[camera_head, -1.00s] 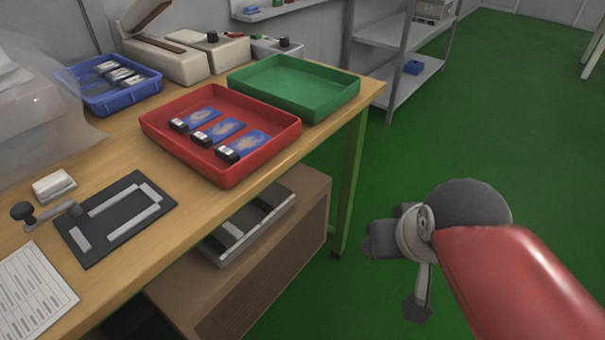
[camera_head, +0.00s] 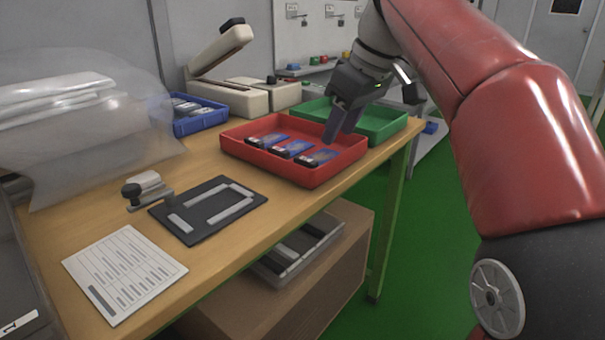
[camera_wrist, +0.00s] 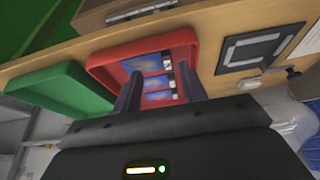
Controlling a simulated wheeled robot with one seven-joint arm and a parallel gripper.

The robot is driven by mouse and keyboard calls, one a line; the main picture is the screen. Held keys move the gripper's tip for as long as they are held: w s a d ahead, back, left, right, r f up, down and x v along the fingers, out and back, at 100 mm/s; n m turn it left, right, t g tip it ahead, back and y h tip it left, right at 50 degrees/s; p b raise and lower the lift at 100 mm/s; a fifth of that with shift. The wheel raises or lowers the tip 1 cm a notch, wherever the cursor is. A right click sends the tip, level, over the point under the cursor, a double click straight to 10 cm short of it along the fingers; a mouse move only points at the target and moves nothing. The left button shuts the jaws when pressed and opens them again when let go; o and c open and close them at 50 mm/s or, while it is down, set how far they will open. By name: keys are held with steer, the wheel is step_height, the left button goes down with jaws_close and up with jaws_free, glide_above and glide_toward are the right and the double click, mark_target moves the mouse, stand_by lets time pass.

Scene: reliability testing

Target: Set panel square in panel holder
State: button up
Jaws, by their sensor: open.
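Three panels, blue with dark ends, lie side by side in a red tray (camera_head: 235,150): a left one (camera_head: 268,140), a middle one (camera_head: 297,146) and a right one (camera_head: 322,156). The panel holder (camera_head: 182,233) is a dark plate with light grey bars, flat on the table and empty. My gripper (camera_head: 335,138) is above the right part of the red tray, fingers pointing down. In the wrist view my gripper (camera_wrist: 158,76) is open, with the panels (camera_wrist: 155,83) showing between its fingers, nothing held. The holder (camera_wrist: 250,52) is at upper right there.
A green tray (camera_head: 390,127) stands behind the red one. A clamp (camera_head: 135,192) stands at the holder's left edge. A printed sheet (camera_head: 125,270) lies in front, a blue bin (camera_head: 200,118) behind. A clear plastic bag (camera_head: 90,130) is at the left.

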mark_target(316, 166)
steer(key=b+x, duration=0.1)
steer(key=x, duration=0.3)
steer(key=a+b+x, duration=0.1)
steer(key=x, duration=0.2)
steer(key=shift+a+f, duration=0.15)
steer(key=shift+f, duration=0.05)
jaws_close()
